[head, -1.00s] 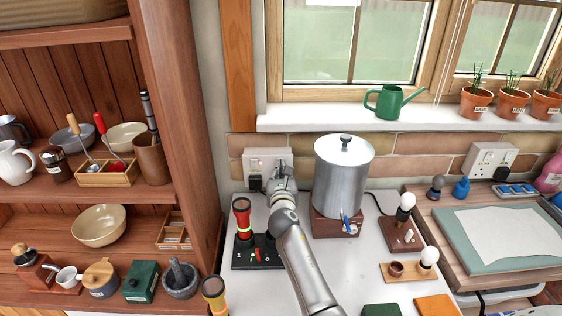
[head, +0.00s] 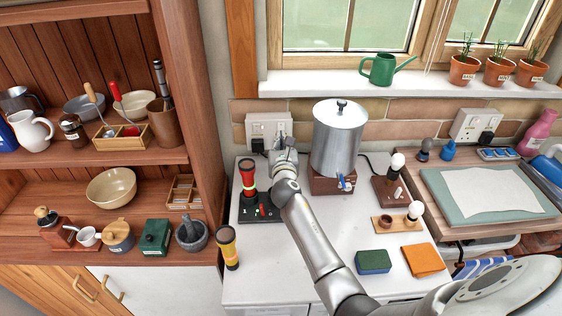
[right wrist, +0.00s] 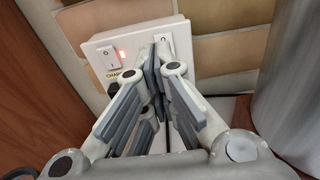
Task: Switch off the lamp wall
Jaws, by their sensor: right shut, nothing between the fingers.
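A white double wall socket (head: 268,126) is on the brick wall left of the steel urn. In the right wrist view, its plate (right wrist: 136,42) has a left rocker switch (right wrist: 108,57) with a red light lit beside it. The label under that switch begins "CHARG". A second switch (right wrist: 163,40) on the right is mostly hidden behind my fingers, and its position and label cannot be read. My right gripper (head: 284,146), also in the right wrist view (right wrist: 154,58), is shut and empty in front of the plate's right half. I cannot tell whether it touches. My left gripper is not in view.
The steel urn (head: 338,140) stands close to the right of my gripper. Another socket (head: 476,125) is further right. A bulb stand (head: 390,186), sponge (head: 373,262) and orange cloth (head: 424,260) occupy the counter.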

